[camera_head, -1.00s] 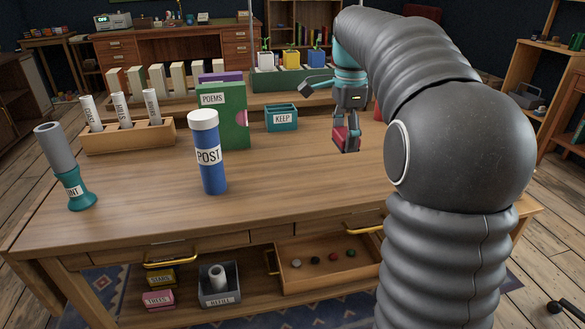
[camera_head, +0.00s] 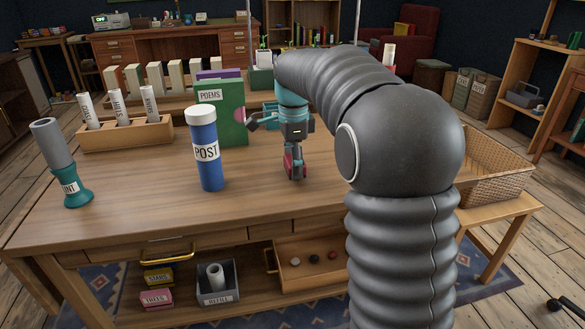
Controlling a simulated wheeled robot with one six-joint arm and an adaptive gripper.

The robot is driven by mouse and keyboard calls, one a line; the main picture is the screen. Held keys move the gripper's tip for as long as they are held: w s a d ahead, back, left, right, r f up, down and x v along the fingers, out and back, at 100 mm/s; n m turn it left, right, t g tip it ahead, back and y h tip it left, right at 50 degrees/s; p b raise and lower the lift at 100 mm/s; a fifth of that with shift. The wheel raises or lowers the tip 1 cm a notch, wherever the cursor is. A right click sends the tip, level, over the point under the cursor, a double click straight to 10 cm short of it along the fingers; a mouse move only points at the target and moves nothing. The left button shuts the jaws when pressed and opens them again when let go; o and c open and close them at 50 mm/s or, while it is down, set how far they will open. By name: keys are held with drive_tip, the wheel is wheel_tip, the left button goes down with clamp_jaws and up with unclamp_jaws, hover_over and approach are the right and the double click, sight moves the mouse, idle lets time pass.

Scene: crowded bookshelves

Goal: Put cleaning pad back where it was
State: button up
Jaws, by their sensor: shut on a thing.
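My gripper (camera_head: 295,175) points down over the middle of the desk and is shut on a small red pad (camera_head: 288,164), which I take to be the cleaning pad. The pad is partly hidden by the fingers. Whether it touches the desk top or hangs just above it I cannot tell. The wooden desk (camera_head: 140,210) is bare around the gripper. The blue POST tube (camera_head: 207,170) with a white cap stands upright to the left of the gripper.
A green POEMS book (camera_head: 232,125) stands behind the tube, with a teal KEEP box (camera_head: 271,110) mostly hidden behind my gripper. A wooden holder with white rolls (camera_head: 125,135) is at the left. A wicker basket (camera_head: 490,165) is at the right, partly behind my arm.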

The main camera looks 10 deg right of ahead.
drive_tip(key=shift+f, duration=0.6)
drive_tip(key=shift+f, duration=0.1)
drive_tip(key=o, duration=1.1)
